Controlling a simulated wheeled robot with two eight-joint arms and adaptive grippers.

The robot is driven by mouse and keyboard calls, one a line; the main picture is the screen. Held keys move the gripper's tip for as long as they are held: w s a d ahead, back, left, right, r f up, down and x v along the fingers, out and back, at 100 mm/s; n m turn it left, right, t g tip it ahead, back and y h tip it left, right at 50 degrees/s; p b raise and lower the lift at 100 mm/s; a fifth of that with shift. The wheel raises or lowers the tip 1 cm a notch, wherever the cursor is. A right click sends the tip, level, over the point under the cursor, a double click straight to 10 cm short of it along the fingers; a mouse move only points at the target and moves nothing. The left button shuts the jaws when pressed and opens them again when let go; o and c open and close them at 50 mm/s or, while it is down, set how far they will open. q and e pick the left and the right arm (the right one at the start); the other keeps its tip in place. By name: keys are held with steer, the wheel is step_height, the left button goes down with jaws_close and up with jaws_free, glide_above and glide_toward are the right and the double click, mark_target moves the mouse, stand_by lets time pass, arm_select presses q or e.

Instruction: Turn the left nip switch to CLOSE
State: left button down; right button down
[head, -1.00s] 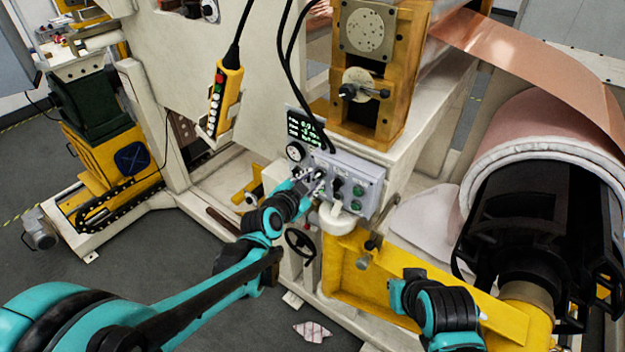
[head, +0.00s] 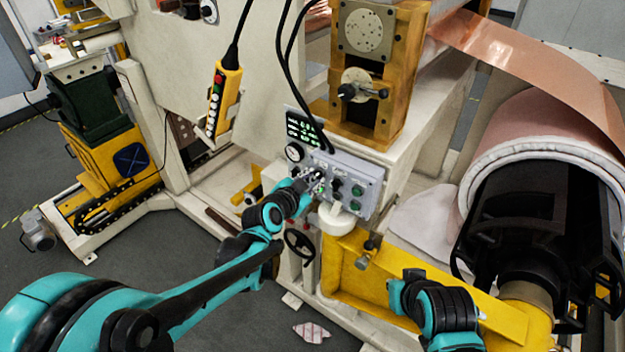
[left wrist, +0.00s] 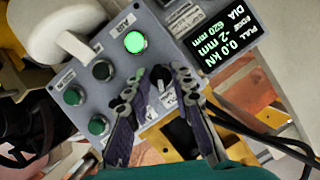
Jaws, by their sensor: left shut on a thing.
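The grey control panel (head: 369,173) stands on the machine frame in the middle of the head view. It fills the upper left of the left wrist view (left wrist: 82,72), turned on its side. My left gripper (head: 318,179) reaches it from the lower left. In the left wrist view, the two dark fingers of my left gripper (left wrist: 160,77) are closed around a small switch knob (left wrist: 162,84) on the panel. The fingers partly hide the knob and its labels, so I cannot read its position. My right arm shows at the lower right; its fingers are not visible.
A lit green lamp (left wrist: 134,42) is near the held knob. Dark green buttons (left wrist: 97,125) sit farther along the panel. A display (left wrist: 228,38) reads 0.0 kN, -2 mm and 620 mm. A handwheel (head: 300,243) and yellow beam (head: 345,282) lie below the panel.

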arm_select(q)
steer(key=n+g+h+b, duration=0.1)
steer(key=n, duration=0.1)
steer(key=n+g+h+b, duration=0.1)
steer(key=n, duration=0.2)
steer(key=n+g+h, duration=0.1)
steer(key=n+h, duration=0.1)
steer(key=shift+w+a+n+b, duration=0.15)
steer(key=shift+a+n+b, duration=0.15)
steer(key=shift+b, duration=0.1)
stand_by(0.6)
steer(key=c, duration=1.7)
jaws_free()
steer(key=v, duration=1.2)
steer(key=shift+a, duration=0.1)
